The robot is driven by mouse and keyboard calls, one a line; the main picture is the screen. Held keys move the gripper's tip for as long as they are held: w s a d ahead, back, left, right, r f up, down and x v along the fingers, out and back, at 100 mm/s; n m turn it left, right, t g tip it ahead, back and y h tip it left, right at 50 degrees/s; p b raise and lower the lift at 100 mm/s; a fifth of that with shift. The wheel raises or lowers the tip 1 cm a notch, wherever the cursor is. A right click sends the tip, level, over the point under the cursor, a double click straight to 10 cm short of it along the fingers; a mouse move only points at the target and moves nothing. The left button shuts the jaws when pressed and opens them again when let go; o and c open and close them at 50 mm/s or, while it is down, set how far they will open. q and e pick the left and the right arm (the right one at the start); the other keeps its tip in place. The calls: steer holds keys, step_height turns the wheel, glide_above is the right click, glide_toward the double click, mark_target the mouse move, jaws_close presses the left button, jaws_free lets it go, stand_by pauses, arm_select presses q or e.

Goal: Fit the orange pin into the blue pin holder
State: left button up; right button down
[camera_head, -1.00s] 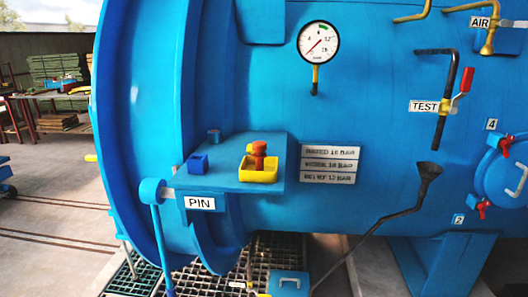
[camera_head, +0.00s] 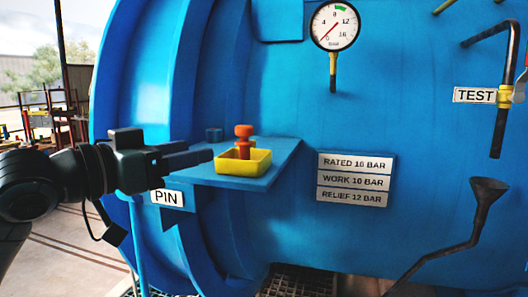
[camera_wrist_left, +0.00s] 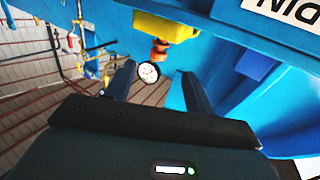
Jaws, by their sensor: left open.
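The orange pin (camera_head: 243,133) stands upright in a yellow tray (camera_head: 232,168) on the blue shelf (camera_head: 285,152). It also shows in the left wrist view (camera_wrist_left: 160,50), beside the tray (camera_wrist_left: 160,26). My left gripper (camera_head: 207,152) is open and empty, just left of the tray. Its two fingers show apart in the left wrist view (camera_wrist_left: 157,85). A blue block (camera_wrist_left: 258,66) shows in the wrist view but is hidden behind my gripper in the head view. I cannot tell which is the holder.
A PIN label (camera_head: 167,198) marks the shelf's front. Behind the shelf is the large blue vessel with a pressure gauge (camera_head: 335,25), a rating plate (camera_head: 355,180) and a black funnel pipe (camera_head: 487,190). Open floor lies at the left.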

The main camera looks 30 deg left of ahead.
mark_target(241, 138)
arm_select(q)
steer(key=p+x, duration=0.2)
steer(key=p, duration=0.2)
steer(key=p+x, duration=0.3)
steer(key=p, duration=0.1)
steer(key=shift+w+d+r, duration=0.2)
steer(key=shift+w+r, duration=0.05)
steer(key=shift+w, duration=0.05)
steer(key=shift+x, duration=0.8)
steer(key=shift+p+x, duration=0.95)
steer(key=shift+x, duration=1.2)
steer(key=shift+w+f, duration=0.1)
steer(key=shift+w, duration=0.4)
arm_select(e)
steer(key=shift+w+a+r+n+g, duration=0.1)
steer(key=shift+a+r+n+g, duration=0.2)
steer(key=shift+r+g, duration=0.3)
steer(key=shift+w+a+r+n+g, duration=0.1)
steer(key=shift+a+r+n+g, duration=0.1)
steer(key=shift+a+r+g, duration=0.25)
steer(key=shift+d+r, duration=0.1)
steer(key=shift+r, duration=0.05)
arm_select(q)
steer(key=c, duration=1.1)
arm_select(e)
steer(key=shift+r, duration=0.1)
arm_select(q)
steer(key=shift+o, duration=0.2)
